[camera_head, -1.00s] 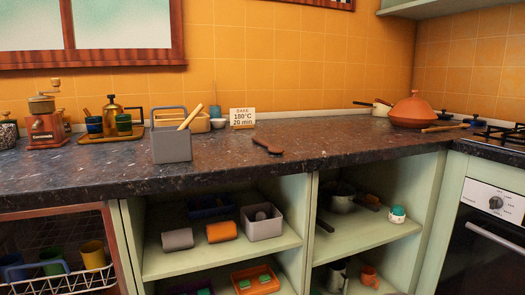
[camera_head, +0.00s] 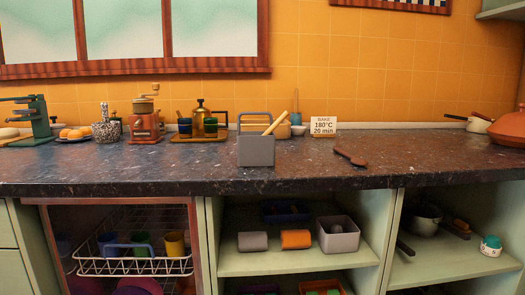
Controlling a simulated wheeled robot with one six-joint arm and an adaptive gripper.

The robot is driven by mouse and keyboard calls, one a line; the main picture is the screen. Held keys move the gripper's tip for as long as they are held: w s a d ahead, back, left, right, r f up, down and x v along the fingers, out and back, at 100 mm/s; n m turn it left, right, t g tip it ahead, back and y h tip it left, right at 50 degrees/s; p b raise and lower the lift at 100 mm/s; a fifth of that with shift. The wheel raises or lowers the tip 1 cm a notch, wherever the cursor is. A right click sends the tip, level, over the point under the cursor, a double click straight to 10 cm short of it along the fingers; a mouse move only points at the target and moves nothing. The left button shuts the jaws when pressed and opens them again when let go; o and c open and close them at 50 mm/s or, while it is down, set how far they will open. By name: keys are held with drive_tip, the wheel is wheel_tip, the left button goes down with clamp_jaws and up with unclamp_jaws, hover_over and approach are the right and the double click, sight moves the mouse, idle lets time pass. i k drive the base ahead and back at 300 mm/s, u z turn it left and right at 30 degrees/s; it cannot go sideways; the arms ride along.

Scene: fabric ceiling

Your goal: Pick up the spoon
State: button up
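A dark brown wooden spoon (camera_head: 350,157) lies flat on the dark speckled countertop (camera_head: 420,165), right of the middle. It is in front of the baking sign and has bare counter around it. My gripper is not in view.
A sign (camera_head: 322,126) stands behind the spoon. An orange-lidded pot (camera_head: 509,128) is at the right edge. Open shelves (camera_head: 300,264) lie below the counter.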

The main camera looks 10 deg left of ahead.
sight(359, 162)
drive_tip(key=u, duration=0.05)
drive_tip(key=k, duration=0.45)
drive_tip(key=z, duration=0.65)
drive_tip(key=i, duration=1.1)
drive_tip(key=u, duration=0.6)
